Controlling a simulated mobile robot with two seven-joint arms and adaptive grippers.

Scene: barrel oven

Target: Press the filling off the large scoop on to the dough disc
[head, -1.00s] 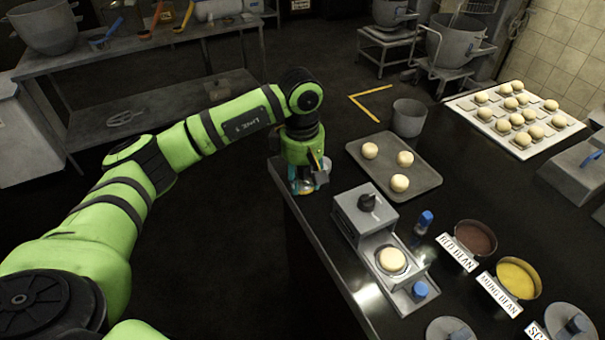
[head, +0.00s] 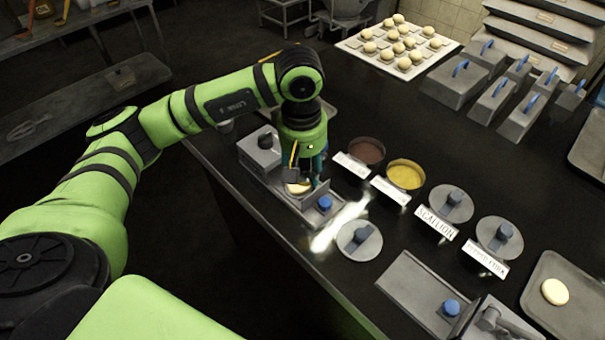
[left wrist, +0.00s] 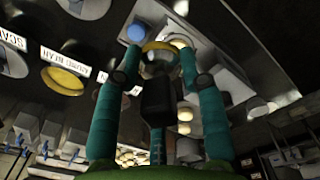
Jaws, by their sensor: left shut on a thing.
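My left gripper (head: 306,172) is shut on the large scoop (left wrist: 160,66), which sits between the teal fingers in the left wrist view. Yellow filling (left wrist: 157,46) appears at the scoop's far end. The pale dough disc (head: 298,188) lies on the grey press stand (head: 283,196), partly hidden by the gripper in the head view. In the left wrist view the disc (left wrist: 179,43) shows just beyond the scoop. The scoop is over or very close to the disc; I cannot tell whether they touch. My right gripper is in neither current view.
The red bean bowl (head: 367,150) and yellow mung bean bowl (head: 405,174) stand right of the stand. Lidded containers (head: 450,203) follow. A blue-knobbed press (head: 427,297) is in front, and a tray with one disc (head: 555,291) at right. Dough balls (head: 402,45) lie behind.

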